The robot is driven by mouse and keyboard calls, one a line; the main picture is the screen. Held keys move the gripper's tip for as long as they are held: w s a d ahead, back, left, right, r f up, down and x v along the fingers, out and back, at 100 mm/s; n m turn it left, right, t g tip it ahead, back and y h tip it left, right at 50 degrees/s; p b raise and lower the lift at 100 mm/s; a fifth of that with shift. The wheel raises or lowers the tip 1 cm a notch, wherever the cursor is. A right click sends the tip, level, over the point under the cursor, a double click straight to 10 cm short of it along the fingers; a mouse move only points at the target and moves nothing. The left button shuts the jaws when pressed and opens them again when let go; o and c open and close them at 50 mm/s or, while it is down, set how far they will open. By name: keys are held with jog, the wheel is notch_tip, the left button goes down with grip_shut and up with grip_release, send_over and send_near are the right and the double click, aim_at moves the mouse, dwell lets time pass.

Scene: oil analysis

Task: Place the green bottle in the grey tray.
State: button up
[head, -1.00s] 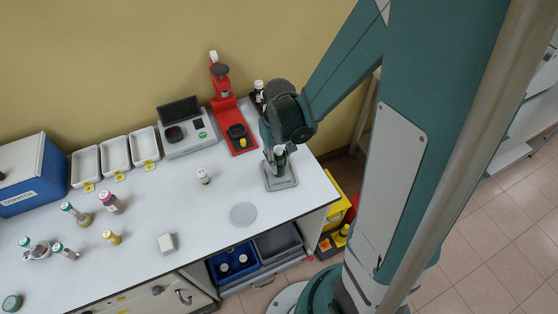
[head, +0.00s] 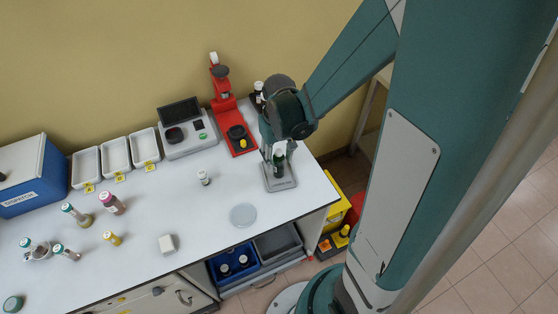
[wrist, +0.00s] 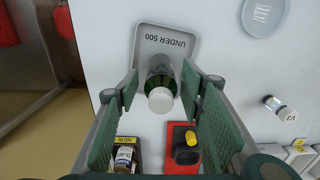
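The green bottle (head: 280,160) with a white cap stands upright in the small grey tray (head: 284,185) near the right end of the bench. In the wrist view the bottle (wrist: 162,84) is inside the tray (wrist: 170,36), whose floor reads "UNDER 500". My gripper (wrist: 160,84) is open, its green pads on either side of the bottle with a gap showing beside it. In the head view my gripper (head: 276,156) is above the tray, around the bottle. Part of the bottle's body is hidden by its cap in the wrist view.
A red device (head: 228,115) and a dark holder (wrist: 126,150) with a brown bottle stand close behind the tray. A small white-capped vial (head: 204,177) and a pale round disc (head: 243,214) lie to the left. The bench's right edge is near.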

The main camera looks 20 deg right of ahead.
jog(key=shift+r+p, duration=0.55)
jog(key=shift+r, duration=4.6)
jog(key=shift+r, duration=0.1)
jog(key=s+a+r+t, duration=0.4)
jog(key=s+r+t, duration=0.3)
jog(key=r, duration=0.7)
jog(key=shift+s+r, duration=0.25)
jog(key=shift+s, duration=0.85)
